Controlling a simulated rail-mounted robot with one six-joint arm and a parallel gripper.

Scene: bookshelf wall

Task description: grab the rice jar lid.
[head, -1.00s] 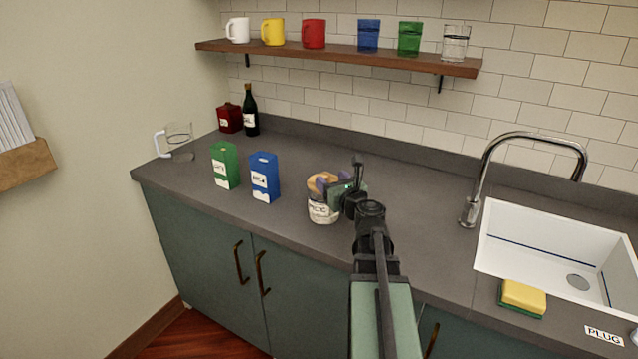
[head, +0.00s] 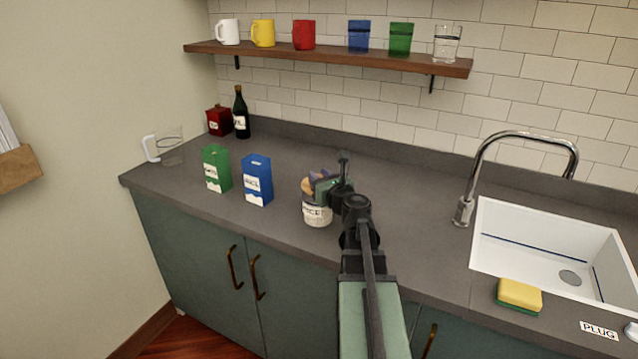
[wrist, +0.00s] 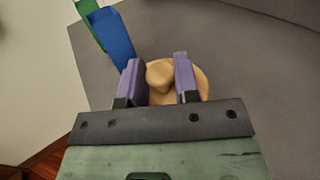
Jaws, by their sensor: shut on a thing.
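The rice jar (head: 317,213) is a white labelled jar standing on the counter, right of the blue box. Its tan round lid (head: 307,186) shows at the top of the jar, partly hidden by my gripper (head: 318,176). In the wrist view, the lid (wrist: 200,82) has a round knob, which sits between the two purple fingers of my gripper (wrist: 159,78). The fingers are shut on the knob. I cannot tell whether the lid is resting on the jar or slightly lifted.
A blue box (head: 257,181) and a green box (head: 216,169) stand left of the jar. A clear pitcher (head: 170,146), red box (head: 219,121) and dark bottle (head: 241,116) are farther back. A sponge (head: 519,295) lies by the sink (head: 545,245). Counter behind the jar is clear.

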